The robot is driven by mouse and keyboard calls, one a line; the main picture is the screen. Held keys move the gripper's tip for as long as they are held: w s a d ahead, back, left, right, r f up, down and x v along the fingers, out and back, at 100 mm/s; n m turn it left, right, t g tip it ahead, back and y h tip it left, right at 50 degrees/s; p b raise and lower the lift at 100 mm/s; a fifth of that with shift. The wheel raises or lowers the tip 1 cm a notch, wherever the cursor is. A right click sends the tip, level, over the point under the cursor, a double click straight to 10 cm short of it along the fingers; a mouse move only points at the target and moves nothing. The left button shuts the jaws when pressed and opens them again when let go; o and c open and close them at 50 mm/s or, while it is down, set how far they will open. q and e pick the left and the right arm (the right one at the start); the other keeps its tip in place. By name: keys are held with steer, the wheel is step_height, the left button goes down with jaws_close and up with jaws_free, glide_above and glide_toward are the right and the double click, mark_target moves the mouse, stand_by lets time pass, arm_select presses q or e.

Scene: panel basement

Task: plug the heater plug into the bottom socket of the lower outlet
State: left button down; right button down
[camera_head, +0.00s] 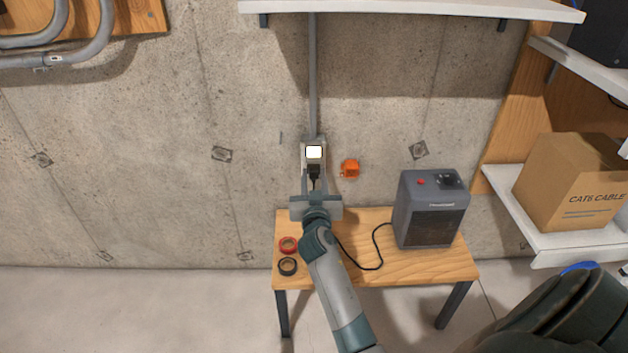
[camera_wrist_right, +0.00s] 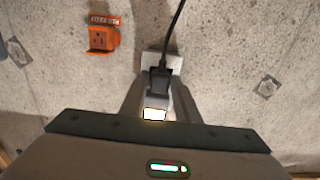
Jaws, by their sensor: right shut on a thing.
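The pale outlet (camera_head: 304,158) is on the concrete wall above the small table; in the right wrist view its plate (camera_wrist_right: 176,62) shows behind the plug. A glowing white light (camera_head: 314,152) covers its upper part and also shows in the wrist view (camera_wrist_right: 154,114). The black heater plug (camera_wrist_right: 157,79) is just below the light, in front of the plate, its cord hanging down. My right gripper (camera_head: 314,175) is shut on the plug, a finger on either side. Whether the plug is fully seated cannot be told. The grey heater (camera_head: 430,208) stands on the table. My left gripper is out of view.
An orange outlet (camera_head: 350,169) is close to the right of the pale one. Red tape (camera_head: 288,245) and black tape (camera_head: 288,267) lie on the wooden table's (camera_head: 400,270) left end. A shelf (camera_head: 410,10) juts out above; a cardboard box (camera_head: 573,180) stands at right.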

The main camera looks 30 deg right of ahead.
steer(key=shift+w, duration=0.1)
stand_by(0.5)
steer(key=shift+w+d, duration=0.4)
steer(key=shift+w, duration=0.15)
stand_by(2.4)
steer(key=c, duration=1.3)
jaws_free()
steer(key=shift+o, duration=0.2)
